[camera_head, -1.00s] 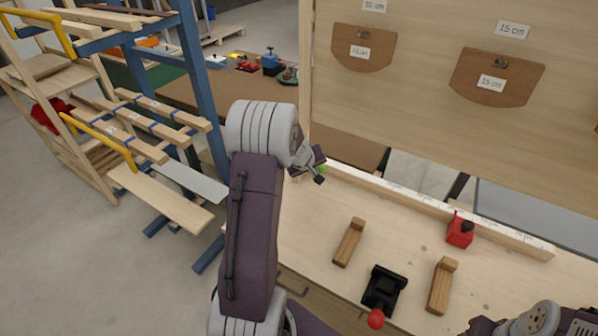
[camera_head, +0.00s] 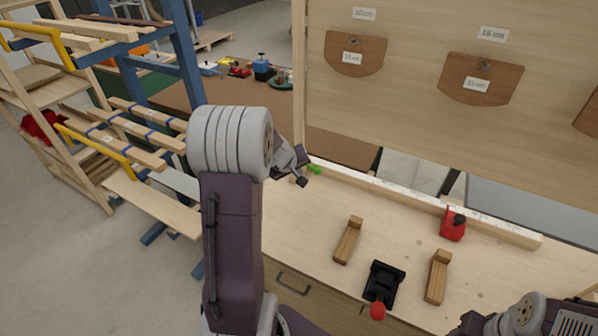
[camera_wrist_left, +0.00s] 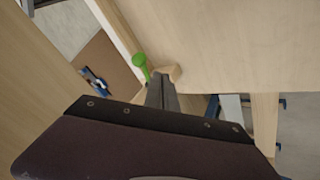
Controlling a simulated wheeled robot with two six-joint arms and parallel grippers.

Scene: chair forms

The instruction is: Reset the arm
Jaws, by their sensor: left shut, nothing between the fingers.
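My left arm rises in the left middle of the head view. Its gripper (camera_head: 302,172) is at the wrist's right side, above the left end of the workbench (camera_head: 395,235). In the left wrist view the fingers (camera_wrist_left: 161,92) are together with nothing between them.
Two wooden blocks (camera_head: 348,240) (camera_head: 438,277), a black device with a red knob (camera_head: 383,284) and a red tool (camera_head: 453,224) stand on the bench. A ruler rail (camera_head: 420,200) runs along its back. A wooden panel (camera_head: 420,110) stands behind. A blue-framed rack (camera_head: 178,60) is at left.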

